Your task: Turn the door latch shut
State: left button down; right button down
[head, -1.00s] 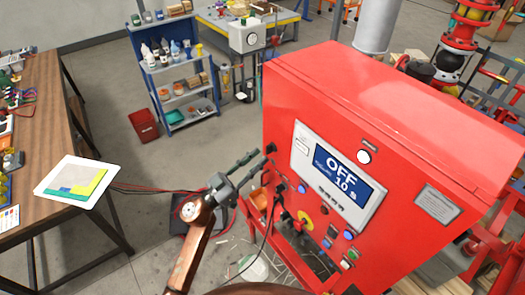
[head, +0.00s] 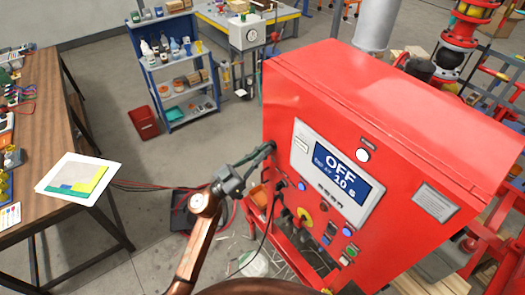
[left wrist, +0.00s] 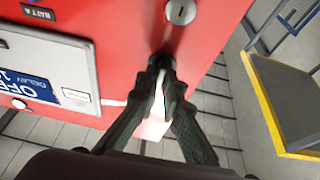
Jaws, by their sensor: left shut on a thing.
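The red cabinet (head: 400,110) has a display panel on its front reading OFF and 10 s. The door latch is a small dark knob at the left edge of that front; in the left wrist view the latch (left wrist: 160,59) shows just beyond the fingertips. My left gripper (head: 268,149) reaches it from the left. In the left wrist view my left gripper (left wrist: 162,68) has its fingertips closed together around the latch, which they partly hide. The latch's exact turn angle cannot be told. My right gripper is not in view.
A silver round lock (left wrist: 181,11) sits on the red face near the latch. Several knobs, buttons and a hanging cable are on the cabinet's front below. A wooden workbench (head: 50,110) stands at left and a blue shelf cart (head: 180,122) behind.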

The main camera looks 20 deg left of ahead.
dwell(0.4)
pick_arm(q)
jog(key=shift+m, duration=0.5)
jog(key=shift+w+a+r+m+g+h+b, duration=0.1)
jog(key=shift+m+g+h+b, duration=0.35)
jog(key=shift+m+g, duration=2.05)
jog(key=shift+w+a+r+m+g+h+b, duration=0.15)
jog(key=shift+m+g+b, duration=0.4)
jog(key=shift+m, duration=4.1)
jog(key=shift+s+r+m+g+h+b, duration=0.2)
jog(key=shift+m+g+b, duration=0.8)
jog(key=shift+m, duration=2.55)
jog(key=shift+w+f+g+p, duration=0.15)
jog(key=shift+g+p, duration=0.1)
jog(key=shift+p, duration=0.05)
jog(key=c, duration=2.2)
grip_release()
jog(key=shift+c, duration=0.2)
jog(key=shift+o, duration=0.8)
